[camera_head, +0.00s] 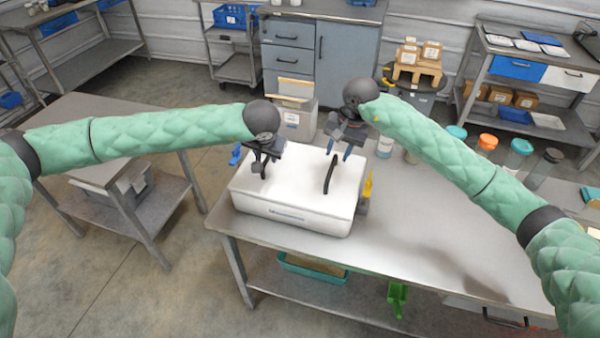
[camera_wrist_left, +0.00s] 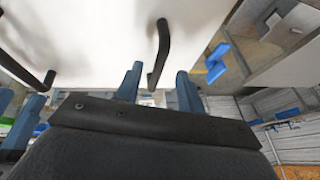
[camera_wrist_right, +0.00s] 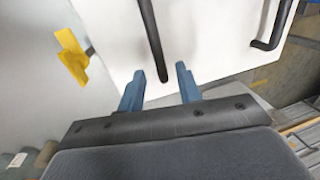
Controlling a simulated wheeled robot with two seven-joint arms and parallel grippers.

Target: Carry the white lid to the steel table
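The white lid (camera_head: 300,190) with two black handles tops a white box (camera_head: 290,220) on a steel-topped table (camera_head: 430,225). My left gripper (camera_head: 259,160) is over the lid's left handle (camera_wrist_left: 162,45); in the left wrist view its blue fingers are apart, with the handle's end seen between them. My right gripper (camera_head: 337,150) is above the far end of the right handle (camera_head: 331,174). In the right wrist view its fingers are apart, with that handle (camera_wrist_right: 151,38) seen between their tips. I cannot tell whether either gripper touches a handle.
A yellow latch (camera_head: 367,187) is on the box's right side and a blue one (camera_head: 236,154) on its left. Another grey metal table (camera_head: 110,120) stands at left with a clear top. Several jars, including an orange-lidded one (camera_head: 487,143), stand at the right back.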

